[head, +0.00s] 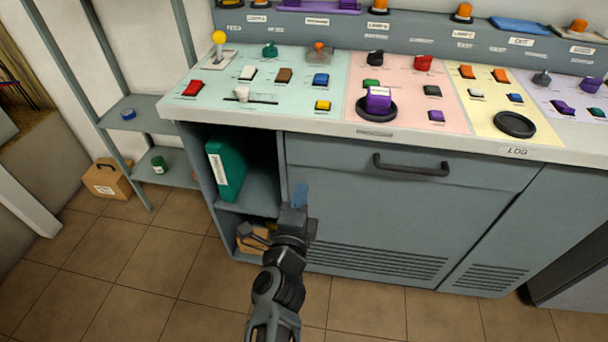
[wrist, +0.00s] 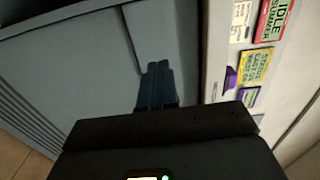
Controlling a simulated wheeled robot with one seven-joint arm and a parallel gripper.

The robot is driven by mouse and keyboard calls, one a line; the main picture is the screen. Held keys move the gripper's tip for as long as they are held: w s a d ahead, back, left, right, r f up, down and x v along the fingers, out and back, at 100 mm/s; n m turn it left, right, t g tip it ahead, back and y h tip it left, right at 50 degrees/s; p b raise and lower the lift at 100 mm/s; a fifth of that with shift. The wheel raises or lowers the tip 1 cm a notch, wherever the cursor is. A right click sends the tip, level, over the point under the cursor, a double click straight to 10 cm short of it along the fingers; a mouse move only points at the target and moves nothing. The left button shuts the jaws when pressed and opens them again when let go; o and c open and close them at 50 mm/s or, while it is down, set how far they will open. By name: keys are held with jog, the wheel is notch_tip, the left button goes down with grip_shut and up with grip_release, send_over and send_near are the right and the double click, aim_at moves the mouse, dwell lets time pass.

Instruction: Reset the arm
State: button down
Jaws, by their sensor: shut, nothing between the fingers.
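My arm reaches up from the bottom of the head view. My gripper (head: 301,193) is in front of the grey control desk's lower cabinet, below the worktop edge and left of the drawer handle. Its blue-tipped fingers are together, with nothing between them. In the wrist view my gripper (wrist: 158,72) also shows its two dark blue fingers side by side and shut, against the grey cabinet panels. I cannot tell from these views how far the fingertips are from the cabinet front.
The control desk (head: 350,138) has many coloured switches on top. A dark drawer handle (head: 411,166) sticks out of its front. A green binder (head: 226,169) stands in the open shelf at left. A cardboard box (head: 112,180) sits by the grey rack. Tiled floor is clear at lower left.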

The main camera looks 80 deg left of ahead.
jog(key=shift+v, duration=1.45)
jog(key=w+d+f+t+h, duration=0.1)
jog(key=w+d+f, duration=0.15)
jog(key=d, duration=0.45)
jog(key=w+d+f+n+t+h, duration=0.1)
jog(key=w+d+t, duration=0.1)
jog(key=w+d, duration=0.3)
jog(key=w+d+f+t+h, duration=0.1)
jog(key=w+d, duration=0.1)
jog(key=d, duration=0.6)
jog(key=d+n+t+h, duration=0.1)
jog(key=d+t+h, duration=0.25)
jog(key=d, duration=1.75)
jog(key=s+d+r+n+h, duration=0.1)
jog(key=s+d+r+h, duration=0.1)
jog(key=s+d, duration=0.35)
jog(key=s+d+r+h, duration=0.2)
jog(key=d+r+h, duration=0.1)
jog(key=d, duration=0.6)
jog(key=s+d+r+n+h, duration=0.1)
jog(key=s+d+r+h, duration=0.4)
jog(key=s+r, duration=0.5)
jog(key=shift+d+r+n, duration=0.3)
jog(key=shift+d+r, duration=0.5)
jog(key=shift+d, duration=0.4)
